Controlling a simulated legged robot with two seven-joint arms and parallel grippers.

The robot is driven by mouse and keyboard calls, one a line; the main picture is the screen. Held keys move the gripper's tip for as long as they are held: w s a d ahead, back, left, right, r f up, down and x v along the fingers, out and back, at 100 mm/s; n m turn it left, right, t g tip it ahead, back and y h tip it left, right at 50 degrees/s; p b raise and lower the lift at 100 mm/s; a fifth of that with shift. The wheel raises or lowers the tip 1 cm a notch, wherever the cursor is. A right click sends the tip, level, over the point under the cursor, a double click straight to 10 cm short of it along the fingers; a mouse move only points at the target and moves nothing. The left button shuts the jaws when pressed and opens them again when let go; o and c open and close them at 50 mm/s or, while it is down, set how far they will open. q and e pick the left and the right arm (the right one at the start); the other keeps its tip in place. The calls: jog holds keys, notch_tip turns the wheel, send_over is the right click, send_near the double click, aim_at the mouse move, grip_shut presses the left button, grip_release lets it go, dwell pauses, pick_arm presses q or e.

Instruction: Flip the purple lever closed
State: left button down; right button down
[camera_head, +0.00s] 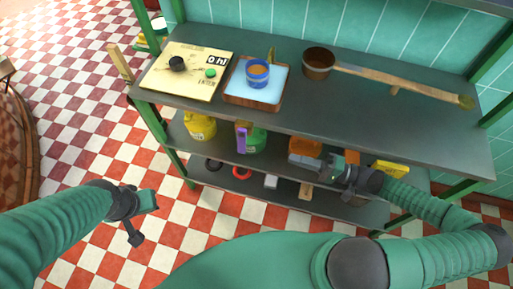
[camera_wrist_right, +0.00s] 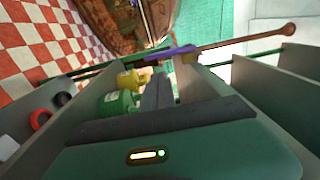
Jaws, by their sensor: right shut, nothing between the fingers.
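The purple lever (camera_head: 242,141) stands at the front of a green container (camera_head: 256,138) on the middle shelf. In the right wrist view a purple piece (camera_wrist_right: 172,54) shows beyond the fingertips, at the end of a brown rod. My right gripper (camera_head: 303,162) is at the middle shelf, to the right of the lever and apart from it. Its fingers (camera_wrist_right: 157,92) are shut and empty, pointing toward the containers. My left gripper (camera_head: 146,218) is open and empty over the tiled floor, left of the shelves.
A yellow container (camera_head: 200,125) stands left of the green one. An orange object (camera_head: 305,147) is just behind my right gripper. A red ring (camera_head: 242,173) and small items lie on the lower shelf. The worktop (camera_head: 400,120) above holds a copper pan (camera_head: 318,64), a board and a tray.

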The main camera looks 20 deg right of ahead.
send_near(242, 141)
jog(key=w+a+f, duration=0.3)
jog(key=a+f, duration=0.1)
jog(key=shift+w+a+b, duration=0.2)
jog(key=shift+w+b, duration=0.15)
jog(key=shift+w, duration=0.2)
jog(key=shift+r, duration=0.1)
